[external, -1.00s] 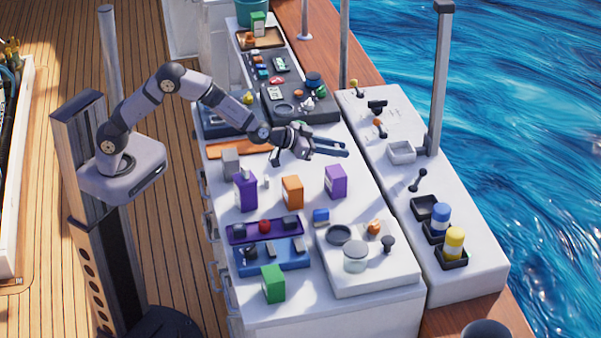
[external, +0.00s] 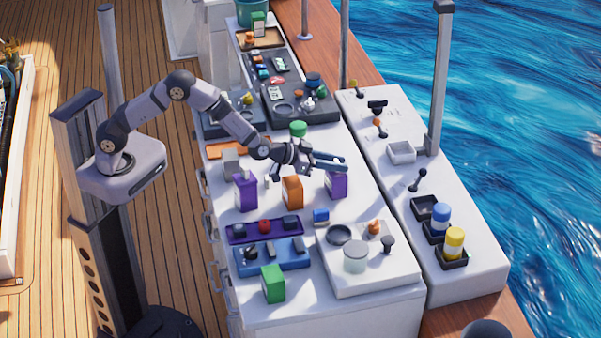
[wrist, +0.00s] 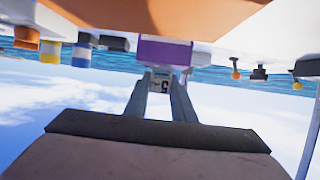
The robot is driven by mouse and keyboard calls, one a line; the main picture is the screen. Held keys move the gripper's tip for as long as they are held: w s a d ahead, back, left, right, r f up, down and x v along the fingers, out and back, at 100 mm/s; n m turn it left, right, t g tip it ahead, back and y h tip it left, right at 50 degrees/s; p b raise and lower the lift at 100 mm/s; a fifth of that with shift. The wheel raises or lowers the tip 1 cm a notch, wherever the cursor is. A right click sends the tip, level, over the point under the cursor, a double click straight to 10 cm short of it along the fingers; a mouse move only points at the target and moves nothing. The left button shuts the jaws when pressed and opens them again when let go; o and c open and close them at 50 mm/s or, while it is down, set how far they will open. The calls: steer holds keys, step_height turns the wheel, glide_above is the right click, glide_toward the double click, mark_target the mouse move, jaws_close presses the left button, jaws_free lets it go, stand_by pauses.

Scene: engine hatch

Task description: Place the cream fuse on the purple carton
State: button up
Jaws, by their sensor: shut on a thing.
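My gripper (external: 342,164) is shut on a small pale thing, which I take for the cream fuse (wrist: 162,80); it shows between the fingertips in the wrist view, partly hidden. In the wrist view a purple carton (wrist: 165,52) appears just beyond the fingertips. Whether fuse and carton touch, I cannot tell. A darker purple carton (external: 245,193) stands farther left.
The orange carton (external: 292,193) stands between the purple ones. A blue item (external: 321,216), a purple tray (external: 230,236) and a white board (external: 400,275) with a jar lie in front. A green-topped thing (external: 298,129) is behind my wrist. White counter is free around the right purple carton.

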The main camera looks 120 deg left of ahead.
steer(key=shift+f, duration=0.15)
steer(key=shift+f, duration=0.1)
steer(key=o, duration=1)
steer(key=shift+r, duration=0.3)
steer(key=shift+s+d+r, duration=0.15)
steer(key=shift+s+d, duration=0.15)
steer(key=shift+d, duration=0.1)
steer(key=r, duration=0.2)
steer(key=s+r, duration=0.1)
steer(key=r, duration=0.2)
steer(key=d+r, duration=0.1)
steer(key=r, duration=0.1)
steer(key=shift+s+d+r+b, duration=0.1)
steer(key=shift+s+r+b, duration=0.05)
steer(key=shift+r+b, duration=0.25)
